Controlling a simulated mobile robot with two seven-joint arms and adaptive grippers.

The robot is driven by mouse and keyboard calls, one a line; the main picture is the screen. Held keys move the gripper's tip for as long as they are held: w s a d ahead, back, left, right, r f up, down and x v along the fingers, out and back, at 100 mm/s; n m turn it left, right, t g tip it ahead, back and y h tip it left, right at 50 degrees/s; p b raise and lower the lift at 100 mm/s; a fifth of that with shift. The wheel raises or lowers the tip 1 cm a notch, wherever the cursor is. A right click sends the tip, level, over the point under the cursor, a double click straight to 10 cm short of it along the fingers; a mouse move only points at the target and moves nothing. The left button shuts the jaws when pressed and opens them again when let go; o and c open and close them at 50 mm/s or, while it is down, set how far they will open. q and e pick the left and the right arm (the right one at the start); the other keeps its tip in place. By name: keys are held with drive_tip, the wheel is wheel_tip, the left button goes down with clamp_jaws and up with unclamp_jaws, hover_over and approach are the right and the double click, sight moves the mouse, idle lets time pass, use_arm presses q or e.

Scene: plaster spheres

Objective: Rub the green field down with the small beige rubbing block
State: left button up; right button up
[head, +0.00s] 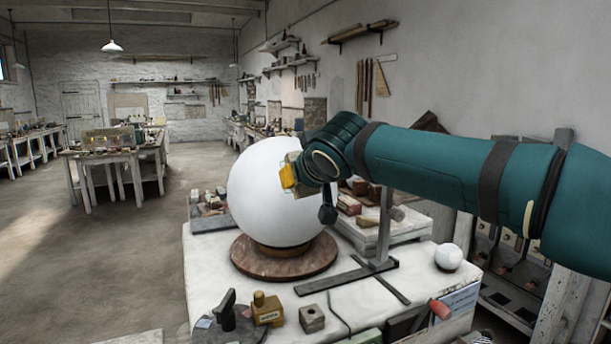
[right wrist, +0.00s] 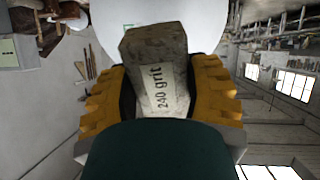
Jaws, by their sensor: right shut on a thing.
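A large white plaster sphere (head: 265,195) sits on a round brown base (head: 270,265) on the white bench. My right gripper (head: 288,174) is at the sphere's right side, its yellow fingers close to the surface. In the right wrist view, the gripper (right wrist: 160,95) is shut on the small beige rubbing block (right wrist: 160,75), marked "240 grit". The block's far end overlaps the sphere (right wrist: 105,25); I cannot tell whether they touch. A thin green edge shows on the sphere beside the block; the rest of the green field is hidden. My left gripper is not in view.
A dark metal stand (head: 345,275) stands on the bench right of the sphere. A small white ball (head: 448,257) lies further right. A wooden block (head: 267,309), a grey block (head: 312,318) and other tools line the front. A tray of blocks (head: 210,215) is behind left.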

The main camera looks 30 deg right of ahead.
drive_tip(key=shift+w+d+f, duration=0.1)
drive_tip(key=shift+w+f, duration=0.1)
drive_tip(key=shift+w, duration=0.35)
drive_tip(key=x, duration=0.4)
drive_tip(key=shift+w+d+f, duration=0.1)
drive_tip(key=shift+w+f, duration=0.1)
drive_tip(key=shift+w, duration=0.1)
drive_tip(key=shift+w+f, duration=0.15)
drive_tip(key=shift+w, duration=0.2)
idle(0.3)
